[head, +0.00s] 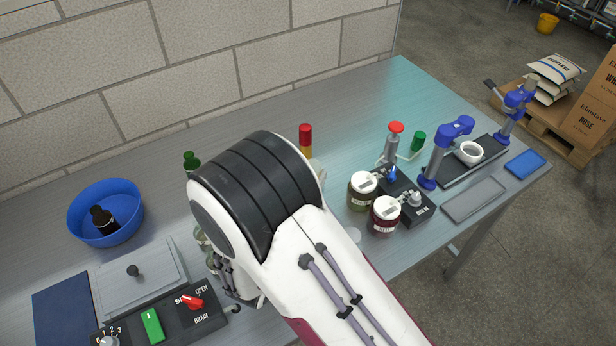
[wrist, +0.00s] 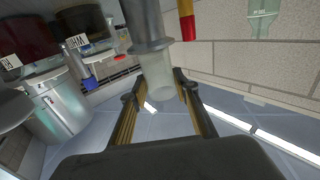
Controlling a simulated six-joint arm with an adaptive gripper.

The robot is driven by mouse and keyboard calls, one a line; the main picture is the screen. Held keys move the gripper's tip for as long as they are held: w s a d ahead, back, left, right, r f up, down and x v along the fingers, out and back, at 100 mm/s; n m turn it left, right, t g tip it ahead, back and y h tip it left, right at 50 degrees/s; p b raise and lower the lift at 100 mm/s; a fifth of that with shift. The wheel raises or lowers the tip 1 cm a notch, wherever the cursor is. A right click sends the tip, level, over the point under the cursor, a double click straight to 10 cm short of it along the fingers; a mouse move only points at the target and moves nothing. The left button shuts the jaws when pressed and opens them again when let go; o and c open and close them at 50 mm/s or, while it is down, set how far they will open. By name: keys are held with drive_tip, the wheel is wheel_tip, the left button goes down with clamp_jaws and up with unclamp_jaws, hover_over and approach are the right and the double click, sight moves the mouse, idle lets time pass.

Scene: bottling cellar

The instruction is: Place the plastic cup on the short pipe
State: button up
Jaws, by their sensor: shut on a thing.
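In the wrist view, which is upside down, my gripper (wrist: 155,88) has its two yellow-and-black fingers on either side of a clear plastic cup (wrist: 163,76). It is shut on the cup.
A red-capped bottle (head: 305,138) stands close behind the arm. Two labelled jars (head: 385,215) stand to the right, by a blue-jointed stand (head: 447,150). A blue bowl (head: 104,212) and a control box (head: 190,306) are on the left. The bench's back right is clear.

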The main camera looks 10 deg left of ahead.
drive_tip(key=shift+f, duration=0.1)
drive_tip(key=o, duration=1.1)
drive_tip(key=s+a, duration=0.2)
drive_tip(key=s, duration=1)
drive_tip(key=shift+w, duration=0.2)
idle(0.4)
